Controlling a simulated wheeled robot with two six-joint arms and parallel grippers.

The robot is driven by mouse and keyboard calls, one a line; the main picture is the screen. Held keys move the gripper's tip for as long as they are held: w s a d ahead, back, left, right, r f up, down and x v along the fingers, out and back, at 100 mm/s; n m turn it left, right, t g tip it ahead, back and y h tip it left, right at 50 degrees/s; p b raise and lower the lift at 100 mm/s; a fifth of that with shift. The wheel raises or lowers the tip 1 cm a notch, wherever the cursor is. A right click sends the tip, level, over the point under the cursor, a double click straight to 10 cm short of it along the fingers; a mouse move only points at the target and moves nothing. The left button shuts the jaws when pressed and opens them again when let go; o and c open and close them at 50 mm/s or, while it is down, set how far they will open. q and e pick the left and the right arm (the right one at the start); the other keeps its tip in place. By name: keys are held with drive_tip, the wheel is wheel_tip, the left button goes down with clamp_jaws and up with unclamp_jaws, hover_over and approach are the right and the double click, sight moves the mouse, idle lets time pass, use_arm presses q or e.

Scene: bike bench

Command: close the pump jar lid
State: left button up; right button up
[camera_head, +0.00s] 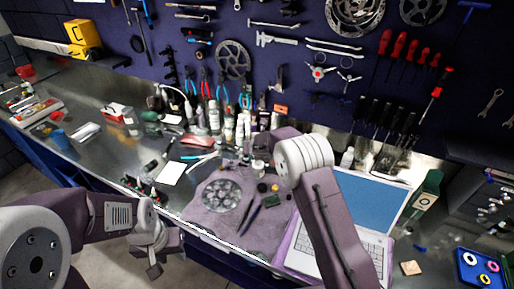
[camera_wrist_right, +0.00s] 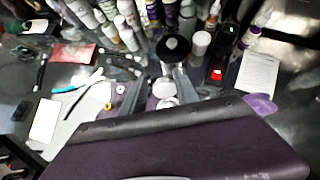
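In the right wrist view, a small white jar (camera_wrist_right: 164,88) stands between and just beyond the spread fingers of my right gripper (camera_wrist_right: 160,88). A dark round piece with a pale centre (camera_wrist_right: 173,47) shows behind it; I cannot tell for sure whether this is the pump jar's raised lid. Nothing is gripped between the fingers. In the head view, a small white jar (camera_head: 258,167) stands at the back of the purple mat, beside my right arm, which hides most of the right gripper. My left gripper (camera_head: 164,257) hangs empty in front of the bench, its fingers apart.
The purple mat (camera_head: 205,207) carries a sprocket (camera_head: 221,196) and dark tools. Several bottles (camera_head: 228,128) crowd the bench behind. An open laptop (camera_head: 345,245) is on the right, with a blue parts tray (camera_head: 480,268) beyond. White cards and pliers lie to the left.

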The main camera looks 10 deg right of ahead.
sight(258, 164)
drive_tip(key=shift+s+d+r, duration=0.1)
drive_tip(key=shift+s+d, duration=0.1)
clamp_jaws()
drive_tip(key=shift+b, duration=0.4)
drive_tip(key=f+t+b, duration=0.1)
drive_tip(key=b, duration=0.5)
drive_tip(key=s+f+b, duration=0.1)
drive_tip(key=b, duration=0.6)
drive_tip(key=shift+a+f+t+b, duration=0.1)
drive_tip(key=shift+t+b, duration=0.2)
drive_tip(key=shift+t, duration=0.1)
drive_tip(key=s+t+b, duration=0.1)
drive_tip(key=t+b, duration=0.1)
drive_tip(key=b, duration=1)
drive_tip(key=s+t+b, duration=0.1)
drive_tip(key=t+b, duration=0.2)
drive_tip(key=b, duration=0.9)
drive_tip(key=shift+s+r+h, duration=0.15)
drive_tip(key=shift+r+h, duration=0.05)
drive_tip(key=shift+h, duration=0.1)
drive_tip(key=shift+s+r+b, duration=0.1)
drive_tip(key=shift+r+b, duration=0.1)
drive_tip(key=shift+b, duration=0.4)
drive_tip(key=shift+r, duration=0.1)
